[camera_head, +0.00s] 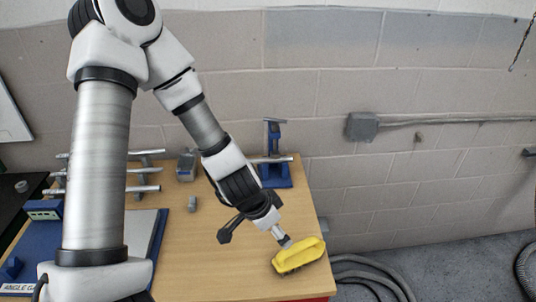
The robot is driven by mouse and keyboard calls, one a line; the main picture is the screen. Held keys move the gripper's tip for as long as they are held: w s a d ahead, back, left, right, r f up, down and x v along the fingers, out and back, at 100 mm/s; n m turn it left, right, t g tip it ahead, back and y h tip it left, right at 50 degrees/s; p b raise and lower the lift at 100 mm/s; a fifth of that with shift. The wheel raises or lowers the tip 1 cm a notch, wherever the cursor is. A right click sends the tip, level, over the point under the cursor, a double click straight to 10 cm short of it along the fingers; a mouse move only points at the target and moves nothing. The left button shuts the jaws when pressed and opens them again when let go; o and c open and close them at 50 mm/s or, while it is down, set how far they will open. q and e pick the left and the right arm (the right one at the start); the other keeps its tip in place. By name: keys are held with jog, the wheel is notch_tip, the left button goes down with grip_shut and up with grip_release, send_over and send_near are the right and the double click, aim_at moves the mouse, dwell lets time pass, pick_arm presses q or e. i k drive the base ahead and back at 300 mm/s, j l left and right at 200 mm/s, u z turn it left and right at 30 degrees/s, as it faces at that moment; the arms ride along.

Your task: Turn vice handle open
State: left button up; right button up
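A blue vice-like fixture (276,174) stands at the back right of the wooden bench. It has an upright blue post with a small bar across its top (275,120) and a horizontal metal rod near its base. I cannot tell which part is its handle. My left arm comes in from the left, and its wrist end, with dark gripper parts (240,218), hangs in front of the fixture, apart from its upright post. My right gripper is not in view.
Metal bars (140,172), a grey block (187,166) and a blue tray (157,230) are at left. A brick wall stands behind.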

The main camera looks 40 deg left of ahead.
aim_at(276, 122)
jog(key=u, duration=1.25)
